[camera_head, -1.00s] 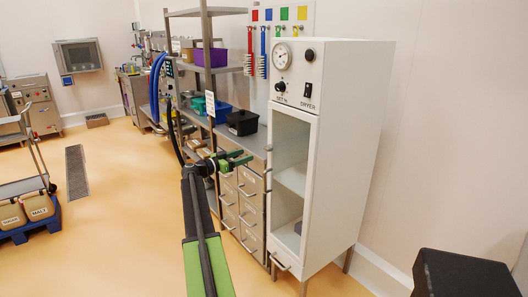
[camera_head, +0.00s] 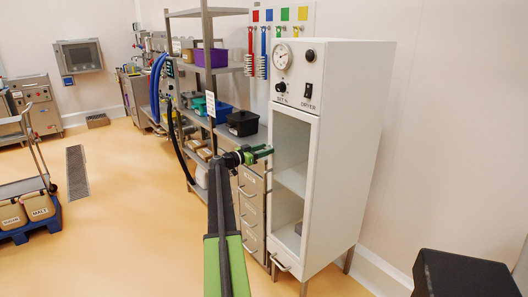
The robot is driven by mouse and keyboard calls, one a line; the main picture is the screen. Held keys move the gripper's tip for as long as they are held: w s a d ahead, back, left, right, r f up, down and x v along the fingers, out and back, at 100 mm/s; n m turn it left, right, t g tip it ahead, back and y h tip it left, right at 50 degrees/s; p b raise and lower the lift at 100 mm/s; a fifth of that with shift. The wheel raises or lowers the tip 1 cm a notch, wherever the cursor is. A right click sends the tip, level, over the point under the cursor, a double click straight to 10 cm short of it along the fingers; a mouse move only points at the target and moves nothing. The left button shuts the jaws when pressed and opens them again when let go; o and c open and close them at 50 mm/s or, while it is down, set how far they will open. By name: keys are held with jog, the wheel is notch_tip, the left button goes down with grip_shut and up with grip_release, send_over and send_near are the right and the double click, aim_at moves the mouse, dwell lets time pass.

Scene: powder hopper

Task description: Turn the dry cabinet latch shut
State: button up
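The white dry cabinet (camera_head: 345,150) stands right of centre, with a round gauge (camera_head: 283,57), knobs and a switch on its upper front. Its tall front opening shows shelves inside; I cannot tell whether glass covers it. A metal handle (camera_head: 281,263) sits low on its front. I cannot pick out the latch for certain. My gripper (camera_head: 264,152) is at the cabinet's left front edge, at the height of the upper part of the opening. Its green fingers point right; from this angle their gap is unclear. I cannot tell whether they touch the cabinet.
A steel drawer unit (camera_head: 251,205) stands directly left of the cabinet, with a black bin (camera_head: 243,123) on its top. A steel shelf rack (camera_head: 207,70) is behind my arm. A dark box (camera_head: 465,275) is at the lower right.

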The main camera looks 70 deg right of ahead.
grip_shut()
jog(key=shift+n, duration=0.3)
jog(key=shift+w+d+f+n, duration=0.1)
jog(key=shift+w+n, duration=0.05)
jog(key=shift+n, duration=4.15)
jog(key=shift+w+d+n, duration=0.1)
jog(key=shift+w+n, duration=0.05)
jog(key=shift+n, duration=4.15)
